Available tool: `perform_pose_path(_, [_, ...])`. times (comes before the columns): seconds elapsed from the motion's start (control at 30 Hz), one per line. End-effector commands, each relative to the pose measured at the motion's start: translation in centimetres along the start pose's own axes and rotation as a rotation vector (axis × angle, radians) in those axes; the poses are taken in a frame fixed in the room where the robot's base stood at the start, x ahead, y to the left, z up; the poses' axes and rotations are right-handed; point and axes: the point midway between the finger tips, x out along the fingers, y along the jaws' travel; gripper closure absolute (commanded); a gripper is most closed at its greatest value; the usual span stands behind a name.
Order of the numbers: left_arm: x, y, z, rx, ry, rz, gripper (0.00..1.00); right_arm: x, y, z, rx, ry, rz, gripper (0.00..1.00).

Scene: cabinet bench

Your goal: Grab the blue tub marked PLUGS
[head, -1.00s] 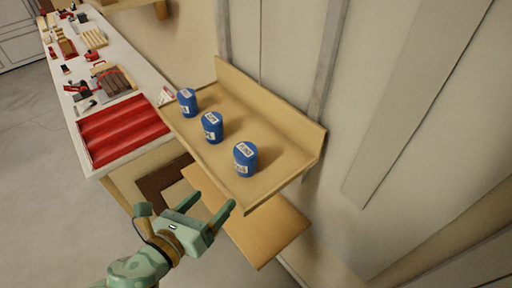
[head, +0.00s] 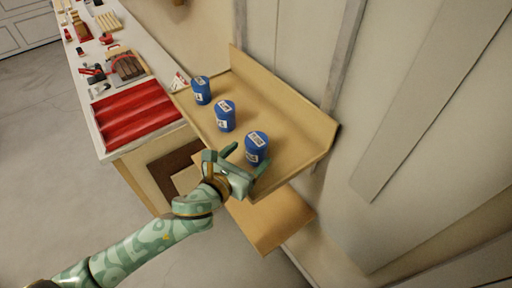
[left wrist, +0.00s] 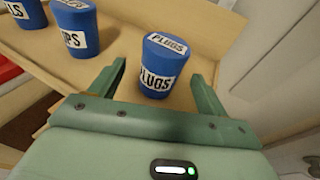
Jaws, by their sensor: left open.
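The blue tub marked PLUGS (left wrist: 162,62) stands upright on the wooden shelf, centred ahead of my left gripper in the left wrist view. In the head view it is the nearest tub (head: 257,150) of the row. My left gripper (head: 247,166) is open, its two fingers spread to either side of the tub's near part. In the left wrist view the open fingers (left wrist: 160,82) show no clear contact with it. My right gripper is not in view.
Two more blue tubs stand on the same shelf (head: 285,118): a middle one (head: 225,116) with a label ending in PS, and a far one (head: 201,90) ending in LS. The shelf has a raised back edge. A bench with a red tray (head: 135,112) lies left.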

Motion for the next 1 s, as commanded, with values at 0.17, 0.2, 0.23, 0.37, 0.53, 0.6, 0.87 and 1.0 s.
perform_pose_path(0.17, [3.1, -0.2, 0.2, -0.003, -0.002, 0.001, 0.24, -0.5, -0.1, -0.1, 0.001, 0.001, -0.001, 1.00])
perform_pose_path(0.2, [3.6, -0.1, 0.2, -0.001, -0.002, 0.001, 0.24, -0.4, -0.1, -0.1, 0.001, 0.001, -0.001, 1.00])
perform_pose_path(0.23, [3.9, -0.2, 0.2, -0.002, -0.001, 0.000, 0.24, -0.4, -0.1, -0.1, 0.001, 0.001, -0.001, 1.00])
perform_pose_path(0.37, [4.5, -0.2, 0.1, -0.001, 0.000, 0.000, 0.24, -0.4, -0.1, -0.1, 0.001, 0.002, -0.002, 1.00])
perform_pose_path(0.53, [4.4, -0.2, 0.1, -0.001, 0.000, 0.000, 0.26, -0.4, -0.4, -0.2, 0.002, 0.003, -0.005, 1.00])
perform_pose_path(0.6, [4.4, -0.2, 0.1, -0.001, 0.000, 0.000, 0.46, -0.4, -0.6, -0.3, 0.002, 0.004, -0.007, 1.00])
perform_pose_path(0.87, [4.4, -0.2, 0.1, -0.001, -0.001, -0.001, 0.76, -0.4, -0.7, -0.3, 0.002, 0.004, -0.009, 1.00])
perform_pose_path(1.0, [4.4, -0.2, 0.2, -0.001, -0.001, -0.001, 0.76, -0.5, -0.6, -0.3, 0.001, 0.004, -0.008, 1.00])
